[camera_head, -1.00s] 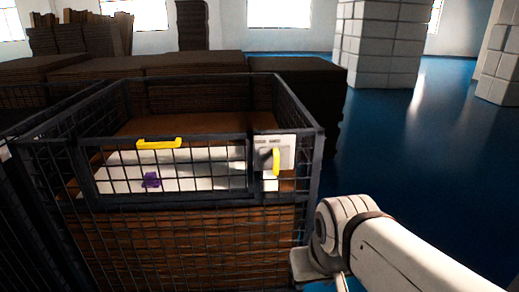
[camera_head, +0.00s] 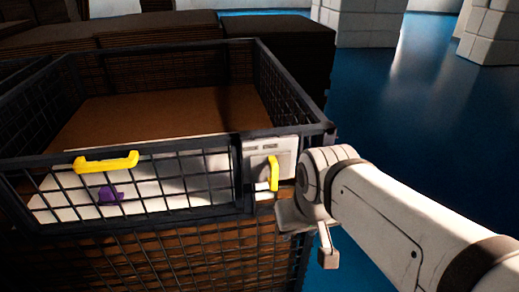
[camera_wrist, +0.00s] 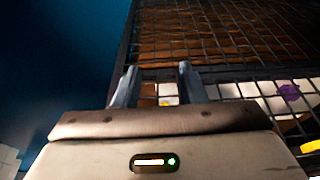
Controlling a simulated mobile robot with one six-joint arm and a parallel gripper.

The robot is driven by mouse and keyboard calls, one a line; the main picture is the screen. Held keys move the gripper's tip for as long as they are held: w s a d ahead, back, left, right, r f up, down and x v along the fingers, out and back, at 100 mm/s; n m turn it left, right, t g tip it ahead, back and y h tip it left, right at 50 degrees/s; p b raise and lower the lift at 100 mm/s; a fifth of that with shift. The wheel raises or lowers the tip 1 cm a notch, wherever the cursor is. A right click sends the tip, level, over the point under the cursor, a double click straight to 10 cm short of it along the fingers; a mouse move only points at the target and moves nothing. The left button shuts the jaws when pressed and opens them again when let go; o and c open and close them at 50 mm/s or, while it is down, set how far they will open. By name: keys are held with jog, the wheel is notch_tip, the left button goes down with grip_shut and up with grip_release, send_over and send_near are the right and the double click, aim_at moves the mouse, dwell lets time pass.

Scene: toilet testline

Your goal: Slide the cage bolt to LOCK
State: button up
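The cage bolt shows as an upright yellow handle (camera_head: 273,174) on a pale latch plate (camera_head: 262,155) at the right end of the cage's front. The small marks on the plate are too small to read. My gripper (camera_wrist: 157,80) is open, its two fingers apart with nothing held between them. In the head view my wrist is just right of the latch plate, and the fingers are mostly hidden there. In the wrist view a small yellow bit (camera_wrist: 165,103), which looks like the bolt handle, shows low between the fingers, partly cut off by my gripper's body.
The dark mesh cage (camera_head: 190,222) has a front panel with a yellow pull handle (camera_head: 106,162). A purple object (camera_head: 110,196) sits on white material behind the mesh. Dark stacks (camera_head: 180,30) stand behind. Blue floor (camera_head: 400,120) is open to the right, with white block pillars beyond.

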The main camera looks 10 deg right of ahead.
jog(key=shift+w, duration=0.1)
jog(key=shift+w, duration=0.15)
jog(key=r+m+h+b, duration=0.2)
jog(key=m+b, duration=0.4)
send_over(273, 172)
jog(key=s+a, duration=0.1)
jog(key=s, duration=0.1)
jog(key=shift+a+f, duration=0.1)
jog(key=shift+w+f+m+h, duration=0.15)
jog(key=shift+w+m+h, duration=0.1)
jog(key=shift+m+h, duration=0.05)
jog(key=x, duration=0.7)
jog(key=shift+p, duration=0.4)
grip_shut()
